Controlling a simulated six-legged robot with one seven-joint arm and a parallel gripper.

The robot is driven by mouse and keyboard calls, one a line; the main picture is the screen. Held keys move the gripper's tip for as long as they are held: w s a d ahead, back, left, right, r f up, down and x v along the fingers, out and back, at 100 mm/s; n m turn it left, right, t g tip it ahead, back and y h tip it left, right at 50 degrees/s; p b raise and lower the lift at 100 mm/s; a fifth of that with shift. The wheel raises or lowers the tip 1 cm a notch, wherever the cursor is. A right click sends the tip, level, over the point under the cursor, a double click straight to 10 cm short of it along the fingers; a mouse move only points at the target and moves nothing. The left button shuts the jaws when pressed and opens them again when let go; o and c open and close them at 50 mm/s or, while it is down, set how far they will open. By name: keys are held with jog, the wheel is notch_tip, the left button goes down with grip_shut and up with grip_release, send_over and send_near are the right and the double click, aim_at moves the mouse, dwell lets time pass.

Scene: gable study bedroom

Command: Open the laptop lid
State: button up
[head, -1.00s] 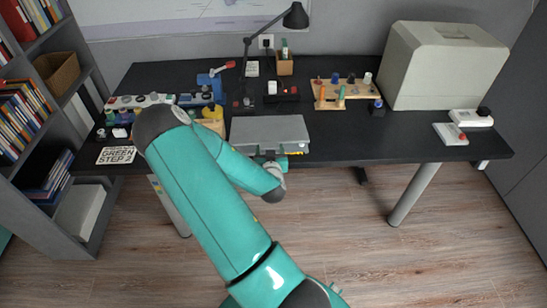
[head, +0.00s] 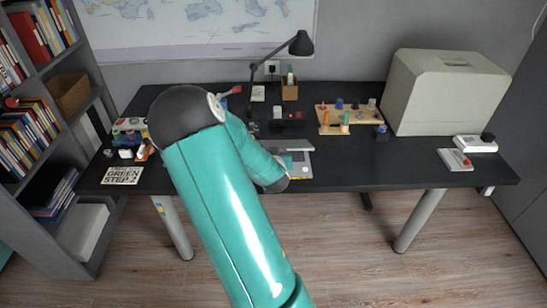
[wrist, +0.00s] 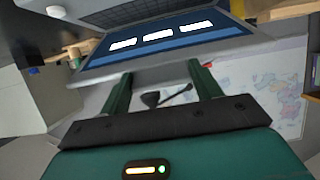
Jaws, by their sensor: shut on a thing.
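The laptop's lit screen (wrist: 155,40) shows in the wrist view, blue with several white panels, and its keyboard (wrist: 120,12) lies beyond at the top. The lid stands raised at an angle from the base. My gripper (wrist: 161,70) is shut on the lid's free edge, with a green finger on each side of the frame. In the head view, part of the laptop (head: 300,160) shows on the desk to the right of my arm. My arm hides the rest of it, and my gripper too.
A black lamp (head: 301,44) and a pen holder (head: 290,88) stand behind the laptop. A wooden rack (head: 330,127) and a large pale box (head: 445,95) are to the right. A shelf (head: 50,125) flanks the desk on the left.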

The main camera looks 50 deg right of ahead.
jog(key=shift+w+r, duration=0.1)
jog(key=shift+r, duration=0.05)
jog(key=o, duration=1.4)
